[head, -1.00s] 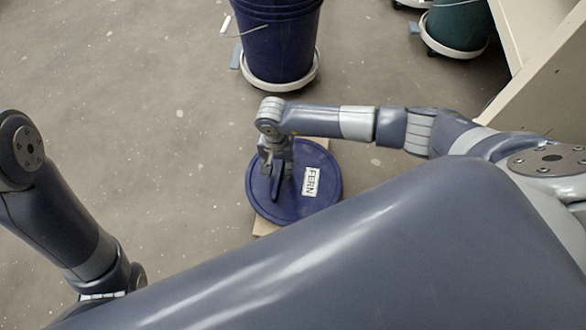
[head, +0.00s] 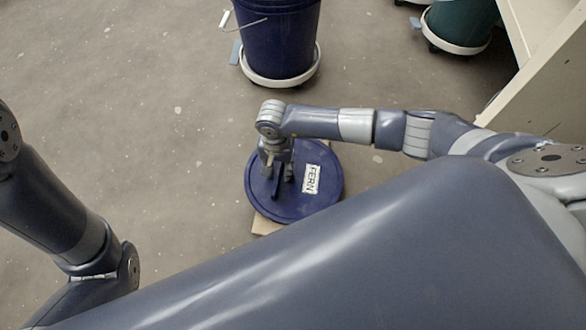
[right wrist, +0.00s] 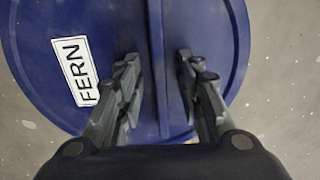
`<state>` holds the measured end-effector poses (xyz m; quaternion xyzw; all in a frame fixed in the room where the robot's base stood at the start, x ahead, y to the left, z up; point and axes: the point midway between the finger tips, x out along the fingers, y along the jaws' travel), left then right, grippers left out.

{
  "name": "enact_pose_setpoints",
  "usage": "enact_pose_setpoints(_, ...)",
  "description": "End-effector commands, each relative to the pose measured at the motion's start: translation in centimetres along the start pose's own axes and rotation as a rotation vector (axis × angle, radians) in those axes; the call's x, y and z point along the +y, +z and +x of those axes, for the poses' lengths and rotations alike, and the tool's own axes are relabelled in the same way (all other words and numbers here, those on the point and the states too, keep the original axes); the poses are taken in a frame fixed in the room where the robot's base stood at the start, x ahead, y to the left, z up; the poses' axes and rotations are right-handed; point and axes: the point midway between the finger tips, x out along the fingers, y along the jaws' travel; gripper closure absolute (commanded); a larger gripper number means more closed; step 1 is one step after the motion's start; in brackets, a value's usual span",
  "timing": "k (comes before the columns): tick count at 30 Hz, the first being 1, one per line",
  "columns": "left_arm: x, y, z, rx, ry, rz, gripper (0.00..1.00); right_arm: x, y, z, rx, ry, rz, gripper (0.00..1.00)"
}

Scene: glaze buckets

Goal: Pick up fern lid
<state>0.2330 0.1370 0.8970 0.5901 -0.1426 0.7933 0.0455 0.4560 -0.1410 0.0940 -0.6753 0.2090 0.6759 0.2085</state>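The fern lid (head: 322,205) is a round, dark blue lid with a white FERN label, lying flat on a light wooden piece. An upright blue ridge, its handle, runs across its middle; in the right wrist view the lid (right wrist: 215,40) fills most of the picture. My right gripper (head: 281,181) is over the lid, pointing down. In the right wrist view its fingers (right wrist: 158,62) stand on either side of the handle, with a visible gap on both sides. It is open and holds nothing. My left arm shows at the left, but its gripper is out of view.
A dark blue bucket (head: 278,40) with a wire handle stands on a white wheeled base (head: 280,78) behind the lid. A green bucket (head: 462,25) on a similar base is at the upper right. A pale cabinet or shelf (head: 545,65) stands at the right. Floor at left is clear.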

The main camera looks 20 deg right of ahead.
Motion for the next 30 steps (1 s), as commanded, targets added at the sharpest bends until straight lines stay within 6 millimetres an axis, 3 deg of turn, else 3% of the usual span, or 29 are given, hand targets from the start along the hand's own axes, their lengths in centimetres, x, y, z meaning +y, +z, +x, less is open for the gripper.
enact_pose_setpoints(10,0.09,-0.46,0.5,0.019,0.005,0.002,0.65,0.01,-0.03,0.12,0.001,0.0,0.0,0.66)
enact_pose_setpoints(15,0.08,-0.49,0.51,0.02,0.005,0.001,0.65,0.01,-0.02,0.12,0.001,0.0,0.0,1.0)
enact_pose_setpoints(30,-0.04,-0.23,0.48,0.01,0.001,0.001,0.65,-0.04,0.01,-0.23,0.0,-0.001,0.001,1.0)
